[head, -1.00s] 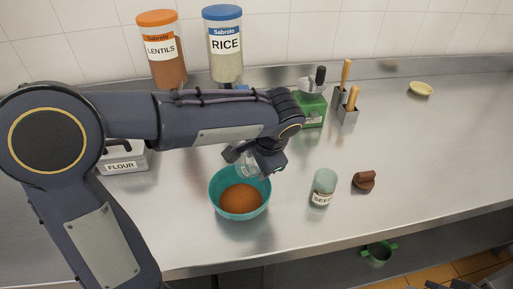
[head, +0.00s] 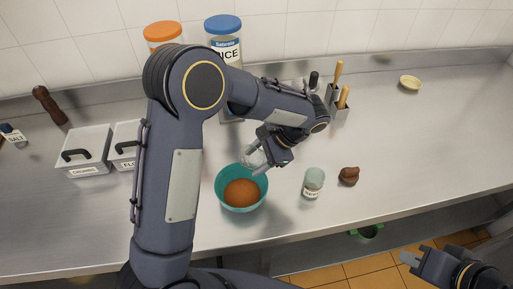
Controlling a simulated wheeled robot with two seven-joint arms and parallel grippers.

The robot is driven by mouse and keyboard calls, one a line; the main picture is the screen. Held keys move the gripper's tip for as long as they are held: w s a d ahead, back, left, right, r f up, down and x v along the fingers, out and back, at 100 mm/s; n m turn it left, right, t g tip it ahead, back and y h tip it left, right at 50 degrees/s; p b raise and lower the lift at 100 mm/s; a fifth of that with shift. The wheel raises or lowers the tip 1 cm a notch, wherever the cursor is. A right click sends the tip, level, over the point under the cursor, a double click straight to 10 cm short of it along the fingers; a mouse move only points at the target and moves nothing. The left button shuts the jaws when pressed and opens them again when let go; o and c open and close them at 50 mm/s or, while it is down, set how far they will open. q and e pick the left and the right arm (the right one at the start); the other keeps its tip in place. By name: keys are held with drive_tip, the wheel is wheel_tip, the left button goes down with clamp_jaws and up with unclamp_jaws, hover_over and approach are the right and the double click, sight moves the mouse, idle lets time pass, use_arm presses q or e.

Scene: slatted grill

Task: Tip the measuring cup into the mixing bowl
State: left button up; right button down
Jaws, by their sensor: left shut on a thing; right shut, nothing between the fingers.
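The teal mixing bowl (head: 227,201) stands on the steel counter with an orange-brown heap inside. My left gripper (head: 257,160) is over the bowl's back right rim, shut on the clear measuring cup (head: 252,158). The cup is above the bowl's back part and looks tilted; the fingers partly cover it, and I cannot tell what is in it. My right gripper (head: 408,260) is at the lower right, away from the bowl, shut and empty in front of the counter.
A seed jar (head: 313,182) and a brown object (head: 349,176) stand right of the bowl. Lidded bins (head: 88,150), a rice canister (head: 224,28) and a lentils canister (head: 162,35) are behind and left.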

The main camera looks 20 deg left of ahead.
idle(0.3)
use_arm(q)
drive_tip(key=shift+r+g+y+p, duration=0.25)
drive_tip(key=shift+g+y+p, duration=0.05)
drive_tip(key=shift+g+p, duration=0.1)
drive_tip(key=shift+g+y, duration=0.4)
drive_tip(key=shift+y, duration=0.1)
drive_tip(key=shift+w+r+m+g+y, duration=0.1)
drive_tip(key=shift+r+m+g+y, duration=0.4)
drive_tip(key=shift+g+y, duration=0.4)
drive_tip(key=shift+r+g, duration=0.15)
drive_tip(key=shift+g, duration=0.25)
drive_tip(key=shift+r, duration=0.1)
